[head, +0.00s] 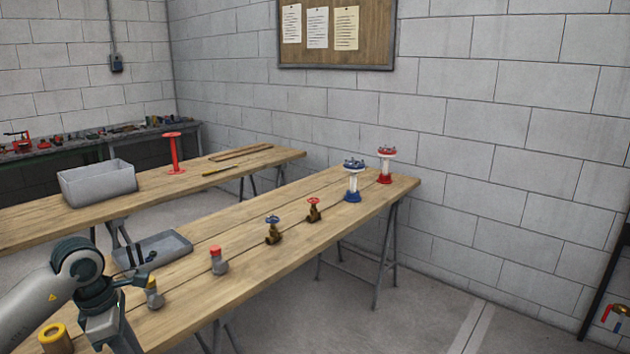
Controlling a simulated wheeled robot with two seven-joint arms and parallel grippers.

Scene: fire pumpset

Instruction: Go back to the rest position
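My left arm comes in at the lower left over the near end of the front workbench (245,276). My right gripper is not in view.
On the front bench stand a grey tray (176,246), a yellow-topped part (55,338), a red-capped fitting (219,264), blue-wheel (273,232) and red-wheel (313,211) valves, and blue (353,182) and red (385,166) flanged pieces. A second bench (230,178) holds a grey bin (97,186).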

